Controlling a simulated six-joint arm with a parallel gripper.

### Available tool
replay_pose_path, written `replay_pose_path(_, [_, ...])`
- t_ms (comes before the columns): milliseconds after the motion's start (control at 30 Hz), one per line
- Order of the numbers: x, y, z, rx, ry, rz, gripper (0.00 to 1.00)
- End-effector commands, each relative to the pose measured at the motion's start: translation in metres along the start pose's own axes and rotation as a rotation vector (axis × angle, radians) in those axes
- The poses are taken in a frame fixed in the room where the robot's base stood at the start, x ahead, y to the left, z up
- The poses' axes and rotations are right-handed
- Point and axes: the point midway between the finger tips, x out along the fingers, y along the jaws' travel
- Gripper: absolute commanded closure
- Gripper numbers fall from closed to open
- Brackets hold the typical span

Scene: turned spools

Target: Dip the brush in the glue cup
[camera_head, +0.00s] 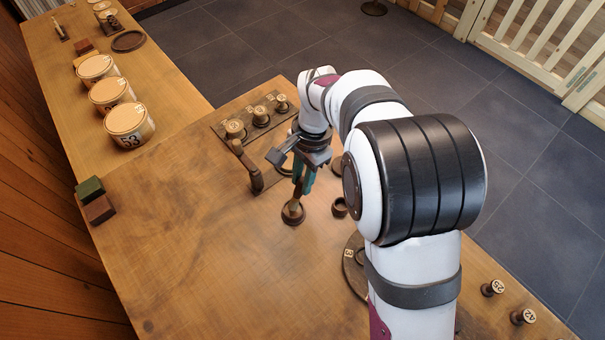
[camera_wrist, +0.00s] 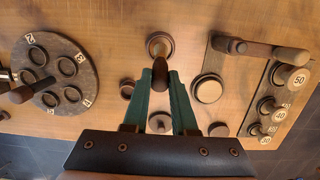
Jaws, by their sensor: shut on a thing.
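My gripper (camera_head: 303,180) points down over the bench, its green fingers shut on a dark brush. In the wrist view the fingers (camera_wrist: 161,82) close around the brush (camera_wrist: 160,70), seen nearly end-on. The round wooden glue cup (camera_head: 293,216) stands directly below the gripper. It also shows in the wrist view (camera_wrist: 159,42), just beyond the fingertips. The lower end of the brush overlaps the cup in both views; I cannot tell whether it is inside the cup or just above it.
A numbered disc with rings (camera_wrist: 55,72), a small wooden cup (camera_head: 340,207) and a round piece (camera_wrist: 208,89) are nearby. The bench's front left is clear.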

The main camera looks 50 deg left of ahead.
Motion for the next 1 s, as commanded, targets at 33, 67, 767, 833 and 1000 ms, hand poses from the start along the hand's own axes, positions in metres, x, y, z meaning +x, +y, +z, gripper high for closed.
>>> replay_pose_path(33, [-0.0001, 0.0, 0.0, 0.0, 0.0, 0.0, 1.0])
replay_pose_path(67, [-0.0001, 0.0, 0.0, 0.0, 0.0, 0.0, 1.0])
replay_pose_path(767, [0.0032, 0.0001, -0.0004, 0.0, -0.001, 0.001, 1.0])
replay_pose_path(833, [0.0041, 0.0001, -0.0005, 0.0, -0.001, 0.001, 1.0])
replay_pose_path(1000, [0.0061, 0.0, -0.0009, 0.0, -0.001, 0.001, 1.0])
